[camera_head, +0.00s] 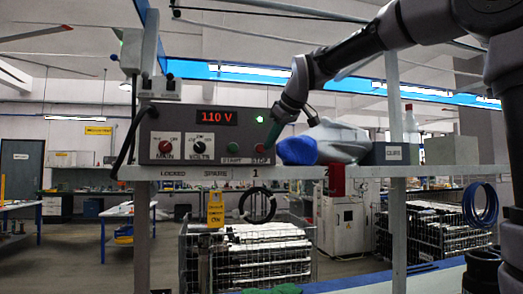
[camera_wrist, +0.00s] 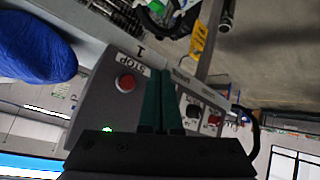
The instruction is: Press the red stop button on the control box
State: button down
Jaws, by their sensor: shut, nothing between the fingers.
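The grey control box (camera_head: 205,118) stands on a shelf, with a lit 110 V display and a green lamp. Its red stop button (camera_head: 260,148) is at the lower right of the front, above a STOP label. It also shows clear of the fingers in the wrist view (camera_wrist: 126,83), under the word STOP. My gripper (camera_head: 269,142) is shut and empty, its green fingers (camera_wrist: 160,75) beside the button at its right in the head view. In the wrist view they point past the button. Contact with the box cannot be told. The fingers hide part of the box front there.
A blue rounded object (camera_head: 297,150) lies on the shelf just right of the box; it also shows in the wrist view (camera_wrist: 35,47). A grey box labelled CUPS (camera_head: 393,154) and a bottle (camera_head: 411,125) stand farther right. A yellow tag (camera_head: 215,211) hangs below the shelf.

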aim_at(259, 151)
jog(key=w+a, duration=0.2)
jog(key=w, duration=0.5)
jog(key=shift+w, duration=0.25)
jog(key=shift+a, duration=0.1)
dwell(1.7)
jog(key=shift+w+a, duration=0.1)
jog(key=shift+w, duration=0.25)
jog(key=shift+w+a, duration=0.15)
jog(key=shift+w, duration=0.45)
dwell(0.7)
dwell(0.3)
jog(key=shift+s+d, duration=0.25)
jog(key=shift+s, duration=0.75)
jog(key=shift+s, duration=0.1)
jog(key=s, duration=0.2)
jog(key=s+d, duration=0.1)
jog(key=s, duration=0.1)
jog(key=shift+s+d, duration=0.2)
jog(key=shift+s, duration=0.1)
